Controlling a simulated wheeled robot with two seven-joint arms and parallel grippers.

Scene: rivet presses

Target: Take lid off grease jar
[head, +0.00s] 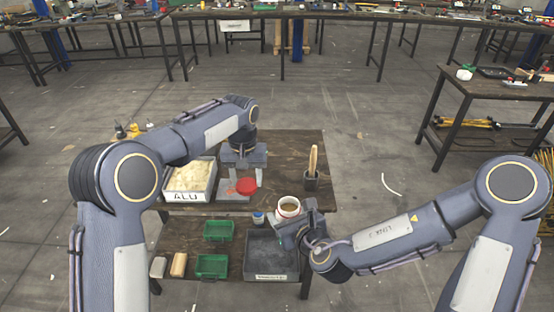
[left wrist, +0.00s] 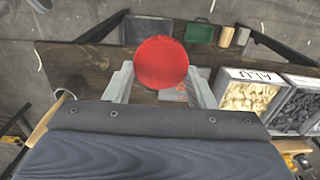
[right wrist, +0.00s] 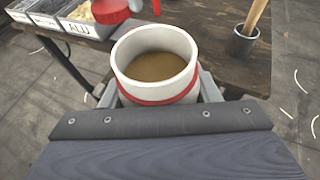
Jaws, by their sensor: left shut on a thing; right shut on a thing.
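The grease jar (head: 289,207) is a white, open-topped cylinder near the front edge of the table. My right gripper (head: 300,226) is shut on it. In the right wrist view the jar (right wrist: 155,62) has a red band low on its side and brown grease inside. The round red lid (head: 247,186) is off the jar, to its left. My left gripper (head: 241,182) is shut on it. In the left wrist view the lid (left wrist: 161,63) sits between both fingers. Whether the jar touches the table I cannot tell.
A bin marked ALU (head: 188,198) with pale contents stands left of the lid. A dark cup with a wooden-handled tool (head: 311,182) stands behind the jar. Green trays (head: 217,230) and a grey tray (head: 270,250) lie on the lower level.

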